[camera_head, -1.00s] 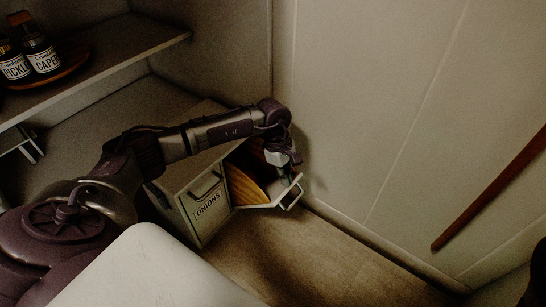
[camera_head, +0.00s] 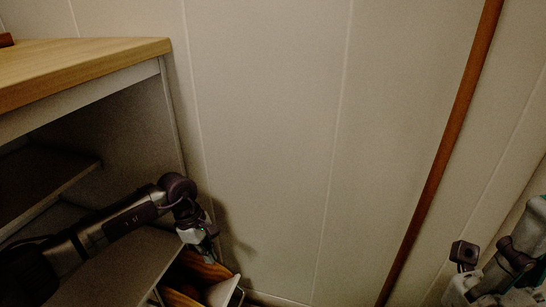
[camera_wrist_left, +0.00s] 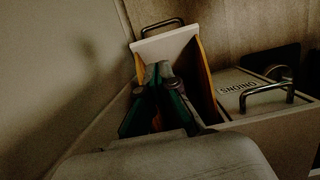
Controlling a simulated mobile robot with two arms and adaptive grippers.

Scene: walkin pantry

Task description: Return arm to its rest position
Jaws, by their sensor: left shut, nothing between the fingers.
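My left arm comes in from the lower left in the head view, and its left gripper (camera_head: 208,252) points down at the open drawer. In the left wrist view, the gripper's green-and-grey fingers (camera_wrist_left: 160,72) are shut and empty, pointing towards the inner side of the drawer front. The open drawer (camera_wrist_left: 166,44) has a pale front, a dark bar handle and wooden sides. Whether the fingertips touch it I cannot tell. My right gripper (camera_head: 495,285) shows partly at the lower right edge of the head view; its fingers are not clear.
The closed drawer labelled ONIONS (camera_wrist_left: 238,88), with a bar handle, stands beside the open drawer. A shelf unit with a wooden top (camera_head: 90,68) stands at left. A pale panelled wall (camera_head: 270,130) lies close behind, with a slanted brown pole (camera_head: 440,160) before it.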

